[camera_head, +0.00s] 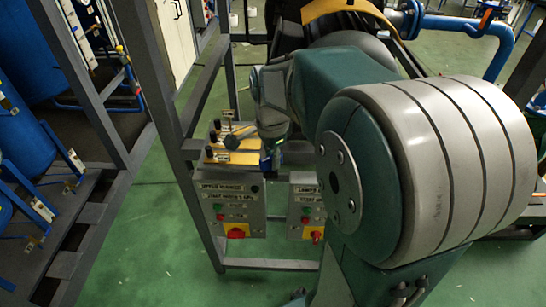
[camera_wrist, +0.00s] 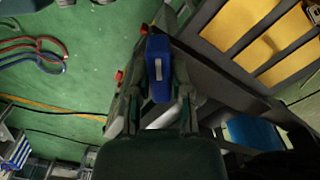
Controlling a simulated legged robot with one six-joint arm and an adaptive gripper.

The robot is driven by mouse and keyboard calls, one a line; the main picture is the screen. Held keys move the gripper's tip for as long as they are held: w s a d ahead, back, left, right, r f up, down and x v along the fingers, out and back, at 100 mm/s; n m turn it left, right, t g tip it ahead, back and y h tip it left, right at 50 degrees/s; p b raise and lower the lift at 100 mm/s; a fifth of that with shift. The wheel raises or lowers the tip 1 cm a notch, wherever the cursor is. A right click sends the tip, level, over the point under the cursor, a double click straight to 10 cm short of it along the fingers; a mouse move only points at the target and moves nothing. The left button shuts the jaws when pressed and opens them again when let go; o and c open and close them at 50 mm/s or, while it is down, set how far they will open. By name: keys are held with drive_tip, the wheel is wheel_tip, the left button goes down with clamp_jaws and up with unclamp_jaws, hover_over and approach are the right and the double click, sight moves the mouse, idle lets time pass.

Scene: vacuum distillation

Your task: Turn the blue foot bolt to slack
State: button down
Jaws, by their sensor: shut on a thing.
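In the wrist view a blue block with a pale slot (camera_wrist: 159,85), which I take to be the blue foot bolt, sits between the two dark fingers of my gripper (camera_wrist: 160,93). The fingers are closed on its sides. In the head view my gripper (camera_head: 271,150) is small, at the end of my arm, beside the yellow plates on top of the control stand. A small dark blue patch (camera_head: 266,164) shows at its tip. My fingers hide part of it, and its turn angle is hard to tell.
Yellow plates with black knobs (camera_head: 232,150) lie left of my gripper. Below are two grey control boxes with red switches, left (camera_head: 232,210) and right (camera_head: 306,206). A steel frame post (camera_head: 160,100) stands at left. Green floor is open in front. Another blue part (camera_wrist: 252,133) shows in the wrist view.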

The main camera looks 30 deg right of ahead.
drive_tip(key=n, duration=0.4)
drive_tip(key=shift+w+a+n, duration=0.1)
drive_tip(key=shift+n, duration=0.2)
drive_tip(key=n, duration=0.3)
drive_tip(key=shift+n, duration=0.3)
drive_tip(key=n, duration=0.4)
drive_tip(key=shift+n, duration=2.2)
drive_tip(key=c, duration=0.6)
unclamp_jaws()
drive_tip(key=shift+o, duration=0.2)
drive_tip(key=shift+r, duration=0.1)
